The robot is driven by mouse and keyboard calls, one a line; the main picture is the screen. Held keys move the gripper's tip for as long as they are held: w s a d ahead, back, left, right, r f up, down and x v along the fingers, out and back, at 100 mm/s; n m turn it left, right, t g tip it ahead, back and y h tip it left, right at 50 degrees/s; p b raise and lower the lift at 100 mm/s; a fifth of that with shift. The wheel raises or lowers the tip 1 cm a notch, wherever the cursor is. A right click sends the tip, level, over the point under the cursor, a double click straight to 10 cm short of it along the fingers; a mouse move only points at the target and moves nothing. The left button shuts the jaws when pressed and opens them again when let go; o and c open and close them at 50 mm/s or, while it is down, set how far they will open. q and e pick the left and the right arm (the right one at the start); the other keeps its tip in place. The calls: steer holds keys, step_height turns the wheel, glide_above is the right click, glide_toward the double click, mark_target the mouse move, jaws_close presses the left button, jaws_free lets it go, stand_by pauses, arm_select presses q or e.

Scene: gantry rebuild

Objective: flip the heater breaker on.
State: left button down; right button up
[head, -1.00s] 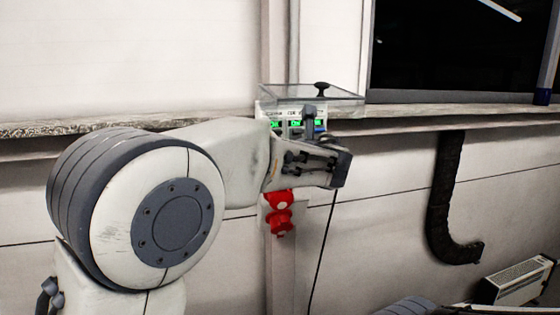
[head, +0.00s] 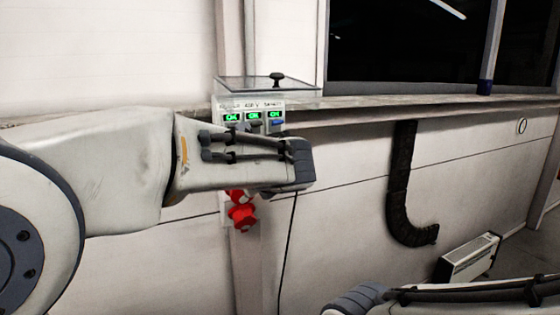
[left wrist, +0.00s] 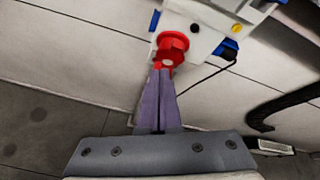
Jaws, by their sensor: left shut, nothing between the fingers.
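The breaker box (head: 279,104) is on the wall in the head view, its clear cover (head: 240,83) raised. Three green indicators (head: 253,116) on its front all read ON; the labels above are too small to read surely. A blue switch (head: 278,123) shows under the right one; the other switches are partly hidden. My left gripper is just below and in front of the panel in the head view. In the left wrist view its fingers (left wrist: 160,82) are shut and empty, their tips over or beside a red socket (left wrist: 172,43); contact cannot be told.
The red socket also shows below my gripper in the head view (head: 242,215). A ledge (head: 400,102) runs along the wall. A black duct (head: 400,180) and a white heater (head: 468,257) are to the right. My right arm enters at the lower right.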

arm_select(q)
steer(key=s+d+f+n+g+h, duration=0.1)
steer(key=s+f+n+g+h, duration=0.1)
steer(key=s+f+n, duration=0.4)
steer(key=s+d+f+n+g+h, duration=0.2)
steer(key=s+f+n+g, duration=0.3)
steer(key=s+f, duration=0.5)
steer(key=s+d+f+n+g+h+b, duration=0.1)
steer(key=s+f+n+g, duration=0.3)
steer(key=s, duration=1.3)
step_height(320, 180, down, 4)
steer(key=n+h, duration=0.1)
steer(key=n, duration=0.2)
steer(key=shift+s+d+n+h, duration=0.3)
steer(key=shift+r, duration=0.1)
